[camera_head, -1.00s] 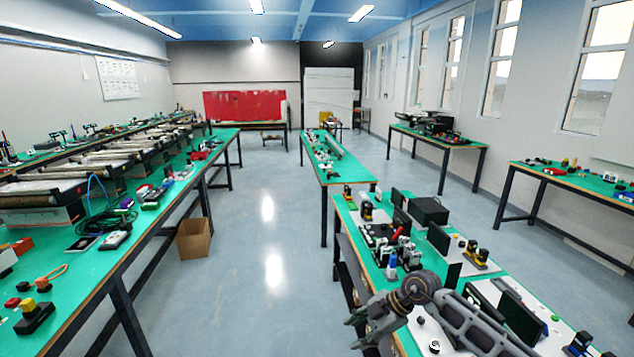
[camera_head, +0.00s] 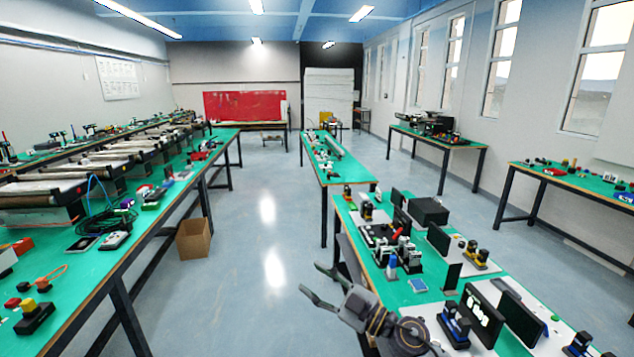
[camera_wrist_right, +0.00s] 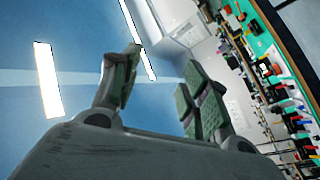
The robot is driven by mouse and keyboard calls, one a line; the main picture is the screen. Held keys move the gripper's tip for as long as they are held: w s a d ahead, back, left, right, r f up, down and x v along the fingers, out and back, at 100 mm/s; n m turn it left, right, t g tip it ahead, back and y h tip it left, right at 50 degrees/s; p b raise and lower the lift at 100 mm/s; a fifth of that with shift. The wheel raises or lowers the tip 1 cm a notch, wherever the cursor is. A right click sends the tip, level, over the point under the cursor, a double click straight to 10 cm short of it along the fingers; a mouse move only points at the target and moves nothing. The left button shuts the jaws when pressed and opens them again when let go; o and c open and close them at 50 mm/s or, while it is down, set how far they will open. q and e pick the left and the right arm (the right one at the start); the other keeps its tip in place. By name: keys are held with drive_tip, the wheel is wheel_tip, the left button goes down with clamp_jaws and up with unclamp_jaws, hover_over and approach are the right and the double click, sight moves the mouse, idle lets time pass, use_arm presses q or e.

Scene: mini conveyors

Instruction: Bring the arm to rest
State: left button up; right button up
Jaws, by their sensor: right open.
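My right gripper (camera_head: 322,290) shows at the bottom of the head view, left of the near end of the right-hand green bench (camera_head: 425,272). Its two fingers are spread apart and empty, over the floor of the aisle. In the right wrist view the same open fingers (camera_wrist_right: 155,95) show with nothing between them. That view looks up toward the ceiling, with a bench tilted at its right side. My left gripper is in neither view.
A long green bench with mini conveyors (camera_head: 85,168) runs along the left. A cardboard box (camera_head: 194,239) stands on the floor beside it. The aisle floor (camera_head: 262,270) between the benches is clear. Black devices (camera_head: 428,211) stand on the right bench.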

drive_tip(key=w+d+m+t+h, duration=0.2)
drive_tip(key=d+m+t+h, duration=0.6)
drive_tip(key=d+m+h, duration=0.25)
drive_tip(key=s+d+f+m+g+h, duration=0.3)
drive_tip(key=d+f+m+h, duration=0.35)
drive_tip(key=d+f, duration=0.25)
drive_tip(key=s+d+f+n+g, duration=0.1)
drive_tip(key=s+f+g, duration=0.7)
drive_tip(key=s, duration=0.4)
drive_tip(key=s+d+f+g, duration=0.2)
drive_tip(key=s+f+g, duration=0.3)
drive_tip(key=s+f, duration=0.55)
drive_tip(key=s+f+g, duration=0.1)
drive_tip(key=s+f, duration=0.1)
drive_tip(key=f, duration=1.3)
drive_tip(key=s+f, duration=0.2)
drive_tip(key=f, duration=1.4)
drive_tip(key=s+d+f, duration=0.2)
drive_tip(key=s+f, duration=0.8)
drive_tip(key=s, duration=0.1)
drive_tip(key=s+d+f+g, duration=0.1)
drive_tip(key=s+f, duration=0.8)
drive_tip(key=s, duration=0.2)
drive_tip(key=shift+s+d+f, duration=0.25)
drive_tip(key=shift+d+f, duration=0.1)
drive_tip(key=shift+s, duration=0.1)
